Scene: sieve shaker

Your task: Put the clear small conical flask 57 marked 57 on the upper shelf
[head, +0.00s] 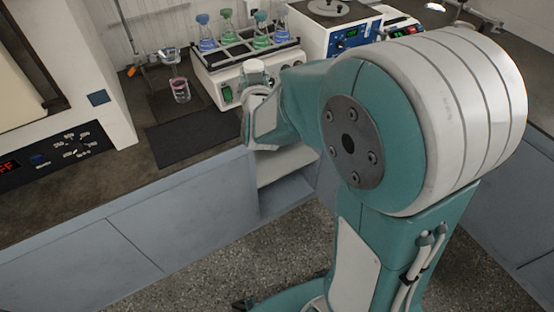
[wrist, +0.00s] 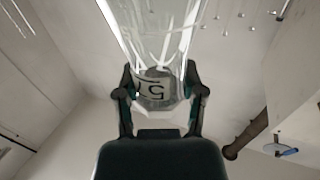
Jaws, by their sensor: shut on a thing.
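My gripper (wrist: 160,92) shows in the wrist view, with its two dark fingers shut on either side of a clear flask (wrist: 157,42). The flask has a grey label with dark marking, partly readable as a 5 and upside down in the picture. Its clear walls run up out of the top of the wrist view. In the head view my own arm hides the gripper's fingers and the flask. An open cupboard under the bench shows a pale shelf (head: 287,166) just below my wrist, partly hidden by my arm.
A shaker (head: 222,92) with several stoppered flasks of blue and green liquid stands on the bench behind my wrist. A beaker (head: 181,90) stands to its left. A dark mat (head: 188,138) lies bare on the bench. Instruments (head: 345,38) stand at the back.

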